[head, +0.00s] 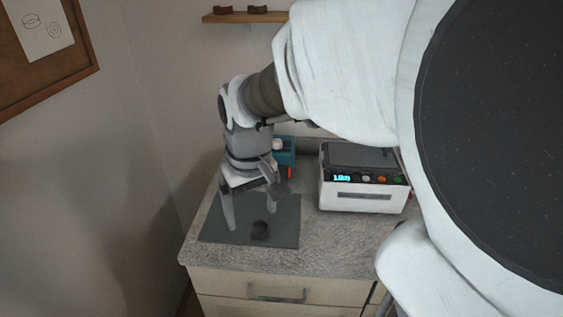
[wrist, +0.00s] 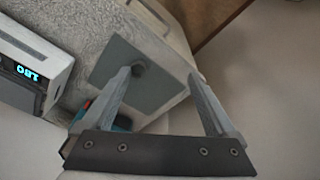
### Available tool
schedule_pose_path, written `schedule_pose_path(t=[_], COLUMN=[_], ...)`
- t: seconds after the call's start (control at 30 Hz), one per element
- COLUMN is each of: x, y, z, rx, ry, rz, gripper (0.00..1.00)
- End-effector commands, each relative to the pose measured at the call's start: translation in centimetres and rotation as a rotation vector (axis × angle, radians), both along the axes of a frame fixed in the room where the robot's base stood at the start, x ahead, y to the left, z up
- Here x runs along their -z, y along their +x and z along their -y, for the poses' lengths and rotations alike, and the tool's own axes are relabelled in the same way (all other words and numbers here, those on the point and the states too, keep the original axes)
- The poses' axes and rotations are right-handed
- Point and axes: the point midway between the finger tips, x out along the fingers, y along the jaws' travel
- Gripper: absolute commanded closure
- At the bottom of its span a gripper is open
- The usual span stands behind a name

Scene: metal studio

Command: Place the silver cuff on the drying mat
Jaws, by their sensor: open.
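The silver cuff (head: 260,230), a small ring that looks dark grey here, rests on the drying mat (head: 286,220) near its front middle. The mat is a flat grey-green sheet on the counter. In the wrist view the cuff (wrist: 138,69) shows beside the tip of the left finger, on the mat (wrist: 165,91). My gripper (head: 251,219) is open and empty above the mat, pointing down, with its fingers spread. It appears apart from the cuff, though the exact gap is hard to tell.
A white box-shaped machine (head: 362,192) with a lit display and buttons stands right of the mat. A blue device (head: 285,157) is behind my gripper. The counter's front edge (head: 240,264) lies just before the mat, above a drawer. A wall shelf (head: 240,17) is higher up.

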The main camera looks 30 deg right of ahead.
Motion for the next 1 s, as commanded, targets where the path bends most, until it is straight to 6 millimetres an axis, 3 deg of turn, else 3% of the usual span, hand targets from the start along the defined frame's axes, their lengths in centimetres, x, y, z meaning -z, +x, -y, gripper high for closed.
schedule_pose_path(t=[0.03, 0.1, 0.3, 0.5, 1.0], x=[-5.2, -5.6, -6.1, -5.9, -5.6], y=[-1.5, -3.1, -7.1, -9.5, -10.0], z=[-0.8, -1.4, -2.5, -3.0, -3.2], rx=[-0.009, -0.005, 0.004, 0.014, 0.014], ry=[-0.016, -0.012, 0.004, 0.022, 0.03], rz=[0.169, 0.203, 0.294, 0.349, 0.356], gripper=[0.08, 0.08, 0.08, 0.08, 0.08])
